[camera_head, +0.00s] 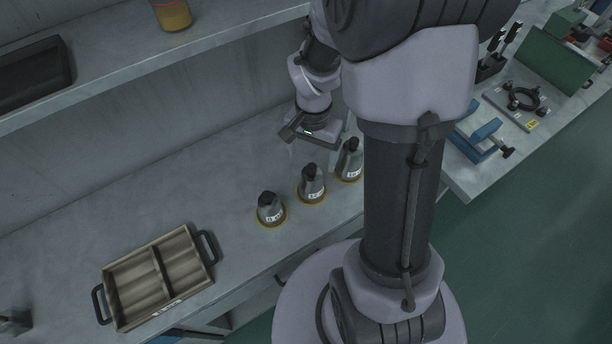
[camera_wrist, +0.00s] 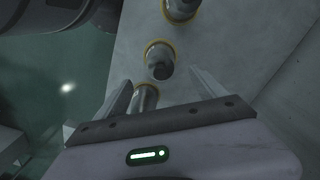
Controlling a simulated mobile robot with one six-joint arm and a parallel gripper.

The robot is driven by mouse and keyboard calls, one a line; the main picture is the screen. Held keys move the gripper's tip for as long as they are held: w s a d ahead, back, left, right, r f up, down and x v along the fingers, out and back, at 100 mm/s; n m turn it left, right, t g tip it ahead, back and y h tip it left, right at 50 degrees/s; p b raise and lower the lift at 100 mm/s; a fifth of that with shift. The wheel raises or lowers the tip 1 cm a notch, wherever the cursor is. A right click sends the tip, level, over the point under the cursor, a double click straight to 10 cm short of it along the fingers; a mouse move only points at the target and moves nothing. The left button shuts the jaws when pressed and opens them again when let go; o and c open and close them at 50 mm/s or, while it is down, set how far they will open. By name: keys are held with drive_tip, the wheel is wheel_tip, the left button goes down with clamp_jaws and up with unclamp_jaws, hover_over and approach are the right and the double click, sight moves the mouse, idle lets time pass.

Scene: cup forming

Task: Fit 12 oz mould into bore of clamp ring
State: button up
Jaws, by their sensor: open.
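Three grey conical moulds with black knobs stand upright in a row on yellow-rimmed bases on the bench: a left one (camera_head: 270,209), a middle one (camera_head: 312,185) and a right one (camera_head: 349,162). Their white labels are too small to read, so I cannot tell which is the 12 oz mould. My gripper (camera_head: 316,150) is open and empty above and behind the row. In the wrist view its fingers (camera_wrist: 160,76) frame one mould (camera_wrist: 146,97), with two others beyond. The black clamp ring (camera_head: 511,97) sits on a grey plate at the far right, its bore empty.
A two-compartment tray (camera_head: 135,256) with black handles lies at the bench's left. A blue clamp (camera_head: 478,140) and a green block (camera_head: 553,62) stand near the ring. A shelf (camera_head: 110,75) runs along the back. The bench between tray and moulds is clear.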

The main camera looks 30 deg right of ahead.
sight(312, 174)
wheel_tip(312, 174, down, 4)
drive_tip(key=shift+r+b, duration=0.25)
drive_tip(key=shift+b, duration=0.15)
wheel_tip(312, 174, down, 6)
drive_tip(key=b, duration=0.2)
drive_tip(key=shift+w+d+r+b, duration=0.1)
drive_tip(key=shift+r+b, duration=0.15)
drive_tip(key=shift+b, duration=0.1)
drive_tip(key=shift+r, duration=0.15)
drive_tip(key=shift+c, duration=0.4)
clamp_jaws()
